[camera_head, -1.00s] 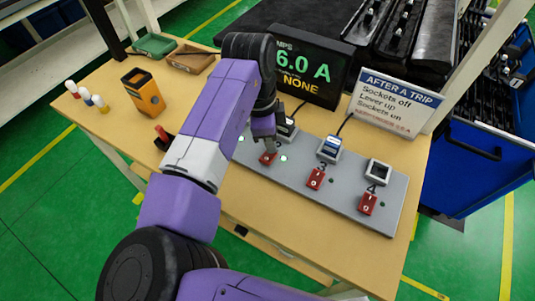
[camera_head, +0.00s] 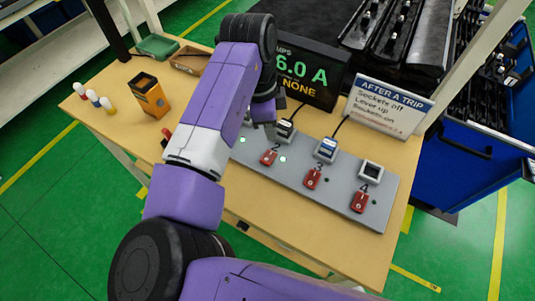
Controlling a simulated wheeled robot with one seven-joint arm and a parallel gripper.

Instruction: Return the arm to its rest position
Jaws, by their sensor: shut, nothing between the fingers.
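My gripper (camera_head: 268,129) is shut and empty, at the end of my purple arm. It appears above the rear left part of the grey socket panel (camera_head: 340,201), behind the red switch 2 (camera_head: 269,157), and looks clear of it. Red switch 3 (camera_head: 313,179) and red switch 4 (camera_head: 359,203) stand farther right on the panel. Plugs sit in the sockets behind switches 2 (camera_head: 285,131) and 3 (camera_head: 326,150). The socket behind switch 4 (camera_head: 370,172) has no plug. My forearm hides the panel's left end.
A display (camera_head: 305,75) reading "6.0 A" and "NONE" and an "AFTER A TRIP" sign (camera_head: 390,105) stand behind the panel. An orange box (camera_head: 148,95), small bottles (camera_head: 93,98) and trays (camera_head: 157,46) are on the left of the table. A blue bin (camera_head: 470,165) is on the right.

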